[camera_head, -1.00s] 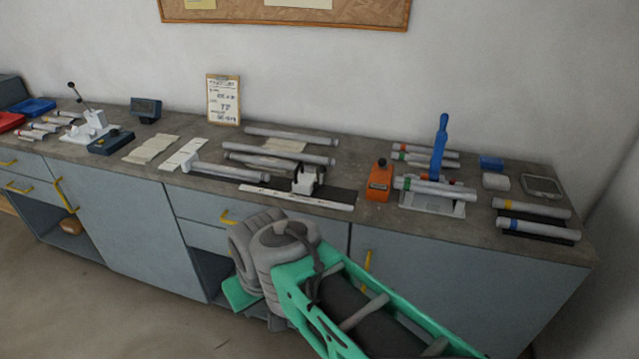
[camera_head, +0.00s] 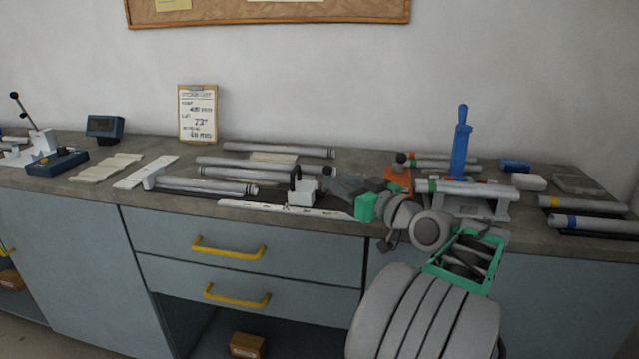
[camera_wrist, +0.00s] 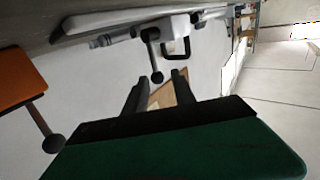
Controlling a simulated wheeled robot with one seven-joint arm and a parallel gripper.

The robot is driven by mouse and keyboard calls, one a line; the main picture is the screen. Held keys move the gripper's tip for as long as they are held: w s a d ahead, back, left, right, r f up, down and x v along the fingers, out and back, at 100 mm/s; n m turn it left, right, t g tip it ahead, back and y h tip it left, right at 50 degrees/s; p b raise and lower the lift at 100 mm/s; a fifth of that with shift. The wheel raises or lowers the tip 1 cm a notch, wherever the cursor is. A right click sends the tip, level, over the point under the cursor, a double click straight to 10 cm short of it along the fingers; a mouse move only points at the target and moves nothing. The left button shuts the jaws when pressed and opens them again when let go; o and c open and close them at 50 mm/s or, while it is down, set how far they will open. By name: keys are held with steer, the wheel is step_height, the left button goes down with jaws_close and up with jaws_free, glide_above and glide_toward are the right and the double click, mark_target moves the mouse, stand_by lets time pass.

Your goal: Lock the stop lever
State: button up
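The stop lever is a short dark rod with a ball knob (camera_wrist: 157,77). It sticks out of a white stop block (camera_wrist: 178,28) on the measuring rail. In the head view the block (camera_head: 301,191) sits at the rail's right part, with the dark knob (camera_head: 328,172) on its right. My gripper (camera_wrist: 160,80) is open and empty, its two dark fingers apart and pointing at the knob. In the head view my gripper (camera_head: 338,184) is just right of the block, close to the knob. Whether a finger touches the knob I cannot tell.
An orange device (camera_head: 397,179) with its own ball-knobbed lever stands behind my arm; it is at the left in the wrist view (camera_wrist: 18,80). A blue-handled press (camera_head: 461,150) stands further right. Several grey tubes (camera_head: 208,187) lie left of the block. A white ruler strip (camera_head: 285,210) runs along the front edge.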

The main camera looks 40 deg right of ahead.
mark_target(327, 174)
steer(key=w, duration=0.3)
steer(key=w+d, duration=0.1)
steer(key=w, duration=0.1)
steer(key=shift+w, duration=0.15)
steer(key=shift+c, duration=0.5)
steer(key=shift+a, duration=0.1)
jaws_close()
stand_by(0.6)
